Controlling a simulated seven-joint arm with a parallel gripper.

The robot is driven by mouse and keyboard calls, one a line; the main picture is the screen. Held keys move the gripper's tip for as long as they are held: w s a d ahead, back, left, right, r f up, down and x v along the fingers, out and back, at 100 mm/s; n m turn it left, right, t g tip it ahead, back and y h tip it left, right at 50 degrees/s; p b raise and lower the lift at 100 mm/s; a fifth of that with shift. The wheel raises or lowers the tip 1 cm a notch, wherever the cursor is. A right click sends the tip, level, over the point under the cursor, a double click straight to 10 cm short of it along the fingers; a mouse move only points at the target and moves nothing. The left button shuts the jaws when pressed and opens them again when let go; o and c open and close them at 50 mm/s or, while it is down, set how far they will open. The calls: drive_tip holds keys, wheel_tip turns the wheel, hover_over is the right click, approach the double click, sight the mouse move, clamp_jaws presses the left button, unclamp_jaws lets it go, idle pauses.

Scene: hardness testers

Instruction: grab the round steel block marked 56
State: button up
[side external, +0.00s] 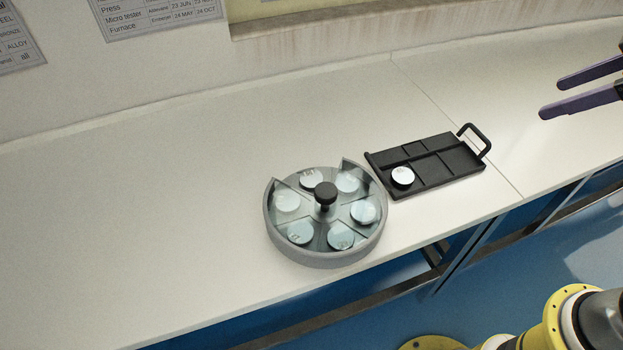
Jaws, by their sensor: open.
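A round grey carousel (327,257) with a black central knob (325,194) stands on the white bench. Several round steel blocks lie in its wedge compartments, such as one at the front left (300,232) and one at the right (363,212). Their marks are too small to read surely, so I cannot tell which is 56. Another round steel block (402,175) lies in the front left compartment of a black tray (440,163); its mark is also unreadable. My gripper (580,92) is at the upper right edge, open and empty, apart from the tray and carousel.
The black tray has divided compartments and a raised handle (478,138) at its right end. The white bench (150,220) is clear to the left. Its front edge drops to a blue floor. A wall with posted sheets (160,12) stands behind.

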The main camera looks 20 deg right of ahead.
drive_tip(key=w+a+n+y, duration=0.1)
drive_tip(key=w+a+n, duration=0.15)
drive_tip(key=w, duration=0.35)
drive_tip(key=w+a+n, duration=0.1)
drive_tip(key=w+a, duration=0.2)
drive_tip(key=w, duration=0.2)
drive_tip(key=n+g+y, duration=0.1)
drive_tip(key=n+g, duration=0.2)
drive_tip(key=g, duration=0.2)
hover_over(313, 178)
drive_tip(key=s+d, duration=0.2)
drive_tip(key=d, duration=0.1)
drive_tip(key=f, duration=2.8)
drive_tip(key=shift+w+a+f, duration=0.15)
drive_tip(key=shift+a, duration=0.1)
drive_tip(key=shift+x, duration=2.85)
drive_tip(key=shift+c, duration=0.2)
drive_tip(key=shift+w, duration=0.1)
clamp_jaws()
